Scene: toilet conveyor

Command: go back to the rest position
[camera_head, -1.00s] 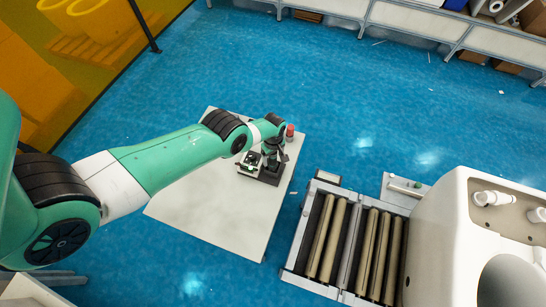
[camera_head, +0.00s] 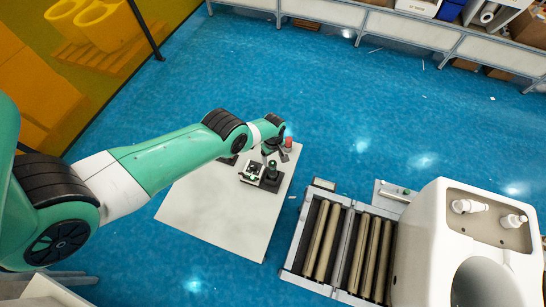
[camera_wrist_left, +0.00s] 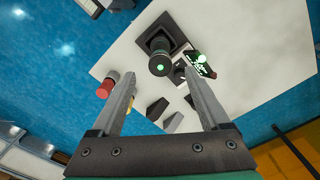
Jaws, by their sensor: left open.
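My left gripper (camera_head: 275,150) is over the far right corner of the white table (camera_head: 215,215). In the left wrist view its two fingers (camera_wrist_left: 156,75) are apart with nothing between them. A dark round-topped device (camera_head: 272,168) stands on a dark base on the table, just below the gripper in the head view. It also shows beyond the fingertips in the wrist view (camera_wrist_left: 160,64), apart from them. My right gripper is in neither view.
A small green-lit device (camera_head: 252,172) and a red-topped cylinder (camera_head: 289,143) stand near the gripper. A roller conveyor (camera_head: 318,240) with a white toilet (camera_head: 428,230) is at the right. Blue floor (camera_head: 350,110) lies open behind the table.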

